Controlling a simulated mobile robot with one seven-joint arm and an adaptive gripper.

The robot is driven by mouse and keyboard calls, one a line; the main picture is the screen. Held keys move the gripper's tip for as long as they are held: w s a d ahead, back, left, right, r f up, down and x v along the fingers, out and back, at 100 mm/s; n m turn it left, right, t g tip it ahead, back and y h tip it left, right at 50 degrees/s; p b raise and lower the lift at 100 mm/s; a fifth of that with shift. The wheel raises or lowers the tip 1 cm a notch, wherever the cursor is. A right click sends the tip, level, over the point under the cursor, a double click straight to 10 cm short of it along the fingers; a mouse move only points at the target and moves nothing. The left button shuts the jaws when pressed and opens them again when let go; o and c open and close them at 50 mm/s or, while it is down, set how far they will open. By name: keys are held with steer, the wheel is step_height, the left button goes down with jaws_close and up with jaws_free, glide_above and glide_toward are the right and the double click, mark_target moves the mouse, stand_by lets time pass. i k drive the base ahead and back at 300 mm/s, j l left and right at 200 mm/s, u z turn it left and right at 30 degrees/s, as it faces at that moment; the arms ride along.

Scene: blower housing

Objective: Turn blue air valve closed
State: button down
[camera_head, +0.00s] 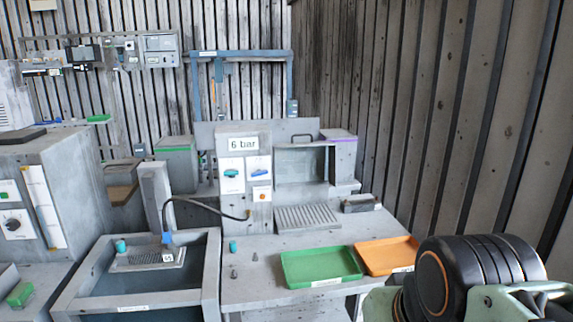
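A grey upright panel (244,200) stands at the middle of the bench under a "6 bar" sign (243,143). A small blue handle (260,172), which looks like the blue air valve, sits on a white plate at the panel's right side. It looks tilted, but it is too small to tell its exact position. A teal handle (231,173) is on the plate to its left. An orange knob (262,195) is below the blue handle. Part of my arm fills the lower right corner. My gripper cannot be made out in this view.
A black hose (205,204) arcs from the panel to a blue fitting (166,238) over the basin (212,270). A green tray (320,284) and an orange tray (387,270) lie at the bench front. Small loose parts stand left of the green tray.

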mark_target(259, 173)
steer(key=i+j, duration=0.2)
steer(key=j, duration=0.2)
steer(key=i+j+z, duration=0.1)
steer(key=j, duration=0.25)
steer(key=i+j, duration=0.25)
steer(key=j, duration=0.15)
steer(key=z, duration=0.05)
